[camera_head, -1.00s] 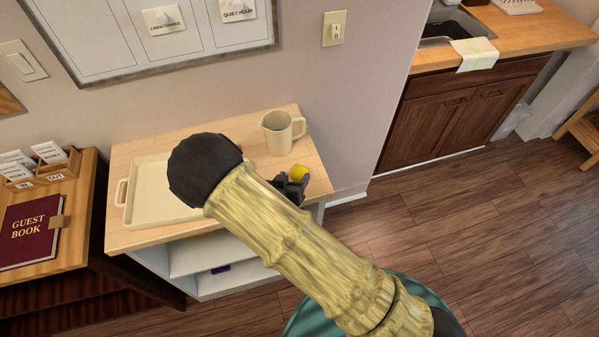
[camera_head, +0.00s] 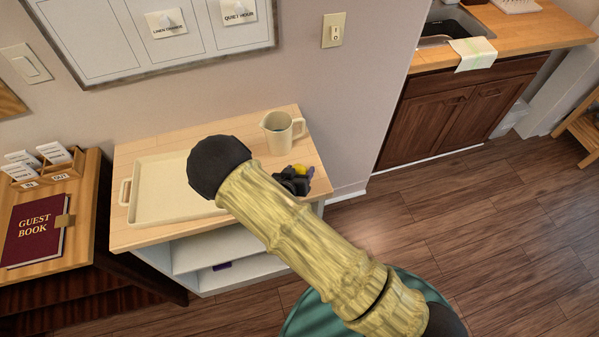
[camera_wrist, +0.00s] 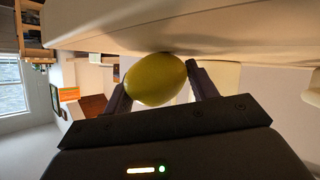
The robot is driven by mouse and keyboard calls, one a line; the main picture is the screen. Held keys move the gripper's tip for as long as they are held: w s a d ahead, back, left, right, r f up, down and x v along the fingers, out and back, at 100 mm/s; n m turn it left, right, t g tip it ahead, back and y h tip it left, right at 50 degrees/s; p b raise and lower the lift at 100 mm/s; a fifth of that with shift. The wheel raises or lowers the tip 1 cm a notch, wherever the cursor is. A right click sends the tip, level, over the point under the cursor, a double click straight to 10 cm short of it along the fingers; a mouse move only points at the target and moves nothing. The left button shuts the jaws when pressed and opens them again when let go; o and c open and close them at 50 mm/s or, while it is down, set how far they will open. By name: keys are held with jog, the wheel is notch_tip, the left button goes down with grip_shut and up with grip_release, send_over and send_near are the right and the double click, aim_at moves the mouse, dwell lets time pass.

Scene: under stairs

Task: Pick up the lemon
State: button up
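The yellow lemon (camera_wrist: 156,79) lies between the two dark fingers of my gripper (camera_wrist: 158,90) in the wrist view. The right finger is close to the lemon's right end and the left finger is beside its left end. I cannot tell whether both fingers press on it. In the head view the lemon (camera_head: 300,169) shows only in part at the right end of the light wooden shelf top (camera_head: 312,158), with my gripper (camera_head: 301,180) over and in front of it. The lemon seems to rest on the shelf top.
A cream pitcher (camera_head: 281,133) stands just behind the lemon. A cream tray (camera_head: 160,190) lies on the left of the shelf top, partly behind my arm. A side table with a red guest book (camera_head: 33,229) stands to the left. Open floor is to the right.

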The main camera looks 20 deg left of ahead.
aim_at(299, 167)
jog(key=c, duration=0.5)
notch_tip(299, 167, up, 10)
jog(key=shift+b, duration=1.25)
jog(key=shift+o, duration=1.1)
jog(key=c, duration=0.6)
jog(key=w+d+m+h, duration=0.1)
jog(key=w+d, duration=0.3)
jog(key=d, duration=1.1)
jog(key=w+d+m+h, duration=0.1)
jog(key=w+d, duration=0.2)
jog(key=d, duration=1.1)
jog(key=shift+w+d+r+g, duration=0.3)
jog(key=shift+w+d+r, duration=0.05)
